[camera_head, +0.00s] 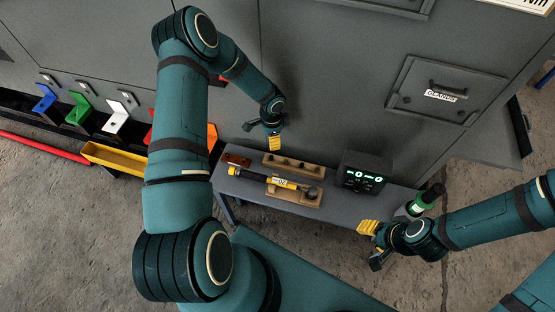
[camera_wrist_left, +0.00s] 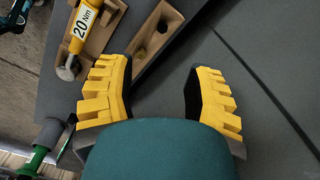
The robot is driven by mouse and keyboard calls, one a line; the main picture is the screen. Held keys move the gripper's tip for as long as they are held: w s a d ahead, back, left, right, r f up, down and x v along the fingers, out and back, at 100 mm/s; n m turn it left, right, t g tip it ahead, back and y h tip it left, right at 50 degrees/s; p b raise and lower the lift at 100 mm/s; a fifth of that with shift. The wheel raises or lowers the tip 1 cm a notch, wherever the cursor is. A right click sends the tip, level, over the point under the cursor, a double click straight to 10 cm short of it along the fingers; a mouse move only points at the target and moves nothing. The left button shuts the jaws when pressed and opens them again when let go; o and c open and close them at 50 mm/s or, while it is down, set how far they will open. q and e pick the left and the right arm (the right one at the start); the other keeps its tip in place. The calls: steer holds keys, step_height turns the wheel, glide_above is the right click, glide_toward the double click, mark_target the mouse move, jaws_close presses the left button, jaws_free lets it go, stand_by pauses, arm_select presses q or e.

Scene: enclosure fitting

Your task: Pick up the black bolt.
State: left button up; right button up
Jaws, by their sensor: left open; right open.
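A wooden rack (camera_head: 292,166) stands near the back edge of the grey table, with several small dark bolt-like parts in it. The rack (camera_wrist_left: 152,62) also shows in the left wrist view, with a dark part (camera_wrist_left: 163,27) and a duller part (camera_wrist_left: 141,53) in it. I cannot tell for sure which one is the black bolt. My left gripper (camera_head: 274,141) is above the back edge, just behind the rack. Its yellow fingers (camera_wrist_left: 160,97) are apart with nothing between them. My right gripper (camera_head: 372,243) is open and empty beyond the table's front right edge.
A yellow and black torque wrench (camera_head: 283,183) lies in a wooden cradle (camera_head: 308,198) in front of the rack. A reddish-brown block (camera_head: 237,160) is at left. A grey cabinet wall (camera_head: 330,80) rises behind.

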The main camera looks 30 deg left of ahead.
arm_select(q)
steer(key=b, duration=0.2)
glide_above(272, 156)
step_height(272, 156, down, 8)
steer(key=shift+s+d+r, duration=0.1)
steer(key=shift+s+d, duration=0.05)
steer(key=shift+f+b, duration=0.45)
steer(key=shift+f, duration=2.2)
jaws_close()
